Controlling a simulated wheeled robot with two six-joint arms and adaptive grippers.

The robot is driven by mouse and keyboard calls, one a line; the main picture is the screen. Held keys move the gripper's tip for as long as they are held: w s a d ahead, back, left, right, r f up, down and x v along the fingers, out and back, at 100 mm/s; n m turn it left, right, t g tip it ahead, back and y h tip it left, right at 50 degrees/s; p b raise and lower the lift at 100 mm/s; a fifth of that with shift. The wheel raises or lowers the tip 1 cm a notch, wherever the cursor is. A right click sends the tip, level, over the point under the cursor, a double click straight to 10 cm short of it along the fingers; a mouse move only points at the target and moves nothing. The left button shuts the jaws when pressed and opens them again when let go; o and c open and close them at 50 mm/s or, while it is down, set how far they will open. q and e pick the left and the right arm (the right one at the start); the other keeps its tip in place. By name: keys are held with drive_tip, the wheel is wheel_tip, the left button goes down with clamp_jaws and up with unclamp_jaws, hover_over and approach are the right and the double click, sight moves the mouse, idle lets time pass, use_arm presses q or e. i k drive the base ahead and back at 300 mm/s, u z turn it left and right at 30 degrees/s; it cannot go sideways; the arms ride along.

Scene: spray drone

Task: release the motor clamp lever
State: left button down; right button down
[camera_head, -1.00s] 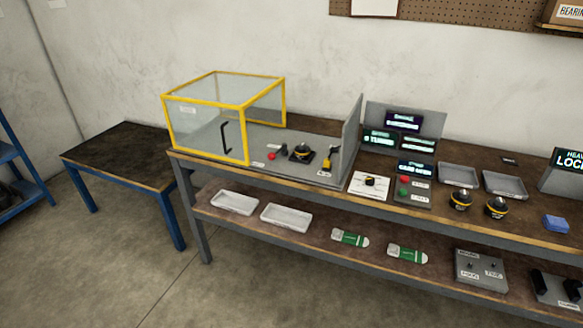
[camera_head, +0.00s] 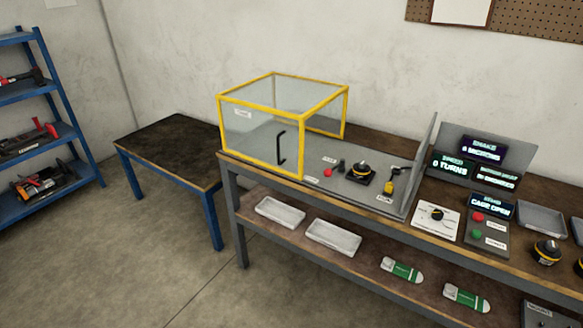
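A black motor with a yellow band (camera_head: 362,171) sits on the grey test plate (camera_head: 338,188), to the right of the yellow-framed clear cage (camera_head: 262,140). A yellow-and-black lever-like part (camera_head: 390,188) stands on the plate just right of the motor, with a small label below it. A red knob (camera_head: 328,172) and a small dark post (camera_head: 341,166) are left of the motor. Which of these is the clamp lever I cannot tell for sure. Neither of my grippers shows in the view.
The workbench (camera_head: 455,255) carries displays, one reading "CAGE OPEN" (camera_head: 490,207), and a panel with red and green buttons (camera_head: 487,231). White trays (camera_head: 333,237) and green-and-white packs (camera_head: 402,271) lie on its lower shelf. A low dark table (camera_head: 172,147) and blue shelving (camera_head: 40,110) stand left. Floor in front is free.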

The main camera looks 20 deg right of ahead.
sight(327, 172)
drive_tip(key=u, duration=0.25)
drive_tip(key=i, duration=1.35)
drive_tip(key=z, duration=0.85)
